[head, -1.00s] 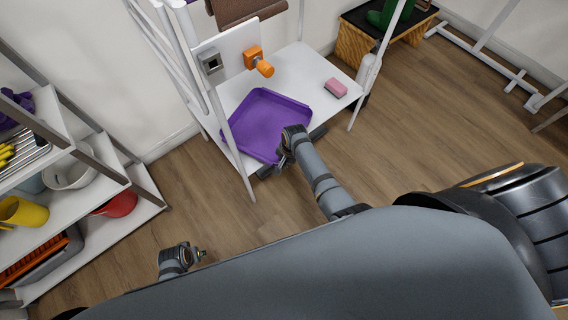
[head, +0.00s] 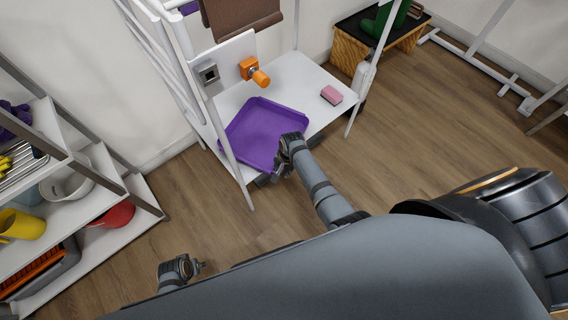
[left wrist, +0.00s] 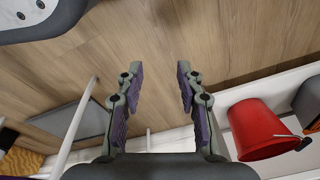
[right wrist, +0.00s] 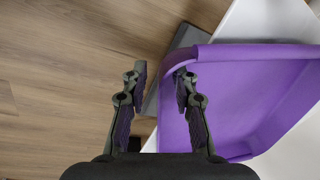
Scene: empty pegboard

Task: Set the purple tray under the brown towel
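The purple tray (head: 262,128) lies on the white lower shelf of a rack, near its front edge. The brown towel (head: 240,14) hangs from the rack above, behind the tray; its top is cut off in the head view. My right gripper (head: 283,158) is at the tray's front right side. In the right wrist view my right gripper (right wrist: 160,75) is open, one finger outside the tray's rim and one over the tray (right wrist: 235,85), with a gap between them. My left gripper (head: 199,266) is low over the floor. In the left wrist view my left gripper (left wrist: 160,75) is open and empty.
A pink sponge (head: 331,95) lies right of the tray on the shelf (head: 300,78). An orange knob (head: 256,74) sticks out from a white panel behind it. Open floor lies in front.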

